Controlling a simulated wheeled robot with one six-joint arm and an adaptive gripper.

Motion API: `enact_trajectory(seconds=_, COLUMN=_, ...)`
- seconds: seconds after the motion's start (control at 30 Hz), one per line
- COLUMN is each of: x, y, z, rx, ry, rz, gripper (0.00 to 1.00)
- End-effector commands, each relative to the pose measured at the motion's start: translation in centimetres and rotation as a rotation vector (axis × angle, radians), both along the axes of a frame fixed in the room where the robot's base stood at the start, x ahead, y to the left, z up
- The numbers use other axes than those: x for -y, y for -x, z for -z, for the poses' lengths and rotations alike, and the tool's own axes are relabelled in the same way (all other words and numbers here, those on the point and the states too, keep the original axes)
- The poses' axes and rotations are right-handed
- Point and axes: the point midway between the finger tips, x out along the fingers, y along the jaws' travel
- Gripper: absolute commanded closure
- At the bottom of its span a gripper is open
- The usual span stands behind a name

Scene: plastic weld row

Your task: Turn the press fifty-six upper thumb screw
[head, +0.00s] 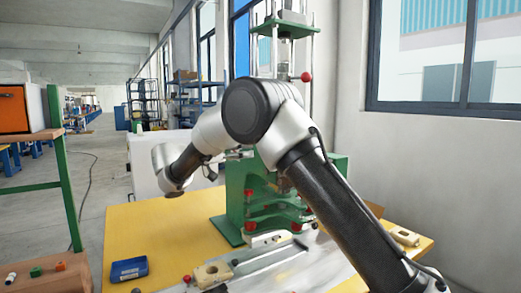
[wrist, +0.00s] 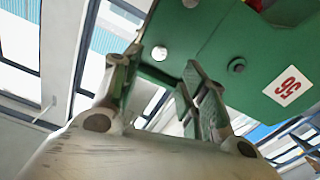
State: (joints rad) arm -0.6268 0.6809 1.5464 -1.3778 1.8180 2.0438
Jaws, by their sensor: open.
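The green press shows in the wrist view (wrist: 215,45) with a white plate reading 56 in red (wrist: 288,86). In the head view, the green press (head: 237,190) stands on the yellow table, partly behind my arm. My gripper (wrist: 163,62) is open and empty, its fingers pointing at the press.
Red knobs (head: 305,76) sit on the press's upright and lower body. On the yellow table (head: 150,225) lie a blue box (head: 129,269) and a beige block (head: 212,274). A wall with a window is at the right. A green-legged bench (head: 66,185) stands at the left.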

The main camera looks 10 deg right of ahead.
Motion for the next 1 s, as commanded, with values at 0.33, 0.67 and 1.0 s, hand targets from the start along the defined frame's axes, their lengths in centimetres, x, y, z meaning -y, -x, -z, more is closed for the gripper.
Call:
enact_trajectory(seconds=0.33, x=4.9, y=-1.5, z=0.0, rx=0.011, ry=-0.005, rz=0.002, gripper=0.57)
enact_trajectory(seconds=0.67, x=7.4, y=-2.4, z=0.0, rx=0.011, ry=-0.006, rz=0.000, gripper=0.57)
enact_trajectory(seconds=1.0, x=7.3, y=-2.4, z=0.1, rx=0.010, ry=-0.005, rz=0.000, gripper=0.84)
